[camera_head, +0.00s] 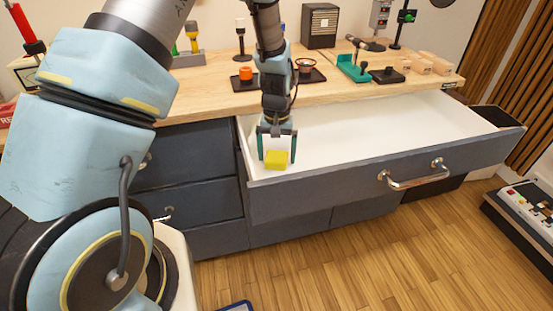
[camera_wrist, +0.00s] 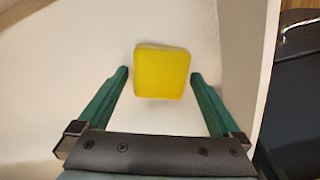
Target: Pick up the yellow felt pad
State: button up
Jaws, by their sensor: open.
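The yellow felt pad (camera_head: 277,159) is a small yellow block in the open white-lined drawer (camera_head: 340,125), near its left end in the head view. In the wrist view the yellow felt pad (camera_wrist: 162,73) lies on the white drawer floor (camera_wrist: 60,70). My gripper (camera_head: 278,158) is open and points down into the drawer over the pad. In the wrist view its green fingers (camera_wrist: 160,75) stand apart, one on each side of the pad's lower part, with gaps between. I cannot tell exactly how high the fingertips are above the drawer floor.
The drawer's front wall with its metal handle (camera_head: 415,178) runs along the near side. The wooden worktop (camera_head: 215,88) behind holds tools, dark trays and a green stand (camera_head: 353,69). A device with buttons (camera_head: 527,207) stands at the right. The drawer's middle and right look empty.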

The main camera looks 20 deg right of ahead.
aim_at(277, 155)
jog(key=shift+c, duration=0.2)
jog(key=c, duration=1.3)
jog(key=shift+o, duration=0.2)
notch_tip(277, 155, up, 10)
jog(key=b, duration=0.2)
